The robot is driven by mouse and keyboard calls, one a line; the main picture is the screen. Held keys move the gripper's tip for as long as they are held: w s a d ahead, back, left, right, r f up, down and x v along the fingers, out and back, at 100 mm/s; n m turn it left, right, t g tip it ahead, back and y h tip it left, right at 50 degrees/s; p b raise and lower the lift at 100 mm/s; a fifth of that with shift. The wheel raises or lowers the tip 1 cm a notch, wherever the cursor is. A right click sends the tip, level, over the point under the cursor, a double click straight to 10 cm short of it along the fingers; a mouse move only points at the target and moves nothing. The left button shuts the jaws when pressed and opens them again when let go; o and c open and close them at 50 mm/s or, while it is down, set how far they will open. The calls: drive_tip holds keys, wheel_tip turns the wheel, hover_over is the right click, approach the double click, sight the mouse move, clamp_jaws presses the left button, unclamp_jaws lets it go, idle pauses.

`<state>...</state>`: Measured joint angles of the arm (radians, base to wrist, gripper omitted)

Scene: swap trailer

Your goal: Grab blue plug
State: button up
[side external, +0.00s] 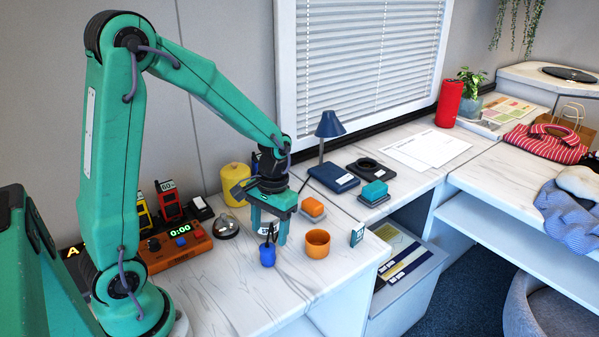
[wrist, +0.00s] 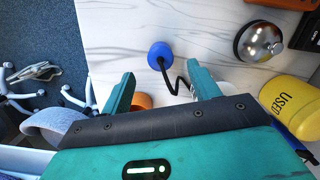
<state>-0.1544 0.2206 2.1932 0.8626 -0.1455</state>
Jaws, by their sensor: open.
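The blue plug (side external: 267,256) stands on the white marble-patterned counter with a black cord rising from its top. In the wrist view the blue plug (wrist: 160,54) is a round blue shape just beyond the fingertips, roughly centred between them, and its black cord curves down between the fingers. My gripper (side external: 269,233) points down above the plug, fingers apart and empty. In the wrist view my gripper (wrist: 162,77) shows both teal fingers spread, with no visible contact with the plug. The cord's far end is hidden by the gripper.
An orange cup (side external: 317,245) stands close right of the plug; a small teal block (side external: 357,235) is beyond it, near the counter edge. A silver bell (side external: 226,226), an orange timer box (side external: 178,246) and a yellow canister (side external: 236,184) stand left and behind. The counter in front is clear.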

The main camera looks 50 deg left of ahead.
sight(268, 246)
drive_tip(key=shift+s+d+f, duration=0.1)
drive_tip(key=shift+s+f, duration=0.05)
drive_tip(key=shift+f, duration=0.9)
drive_tip(key=shift+s+a+f, duration=0.1)
drive_tip(key=shift+s+f, duration=0.1)
drive_tip(key=shift+f, duration=0.9)
drive_tip(key=shift+s+d+f, duration=0.1)
drive_tip(key=shift+s+f, duration=0.05)
drive_tip(key=shift+f, duration=0.9)
drive_tip(key=shift+c, duration=0.2)
drive_tip(key=c, duration=1)
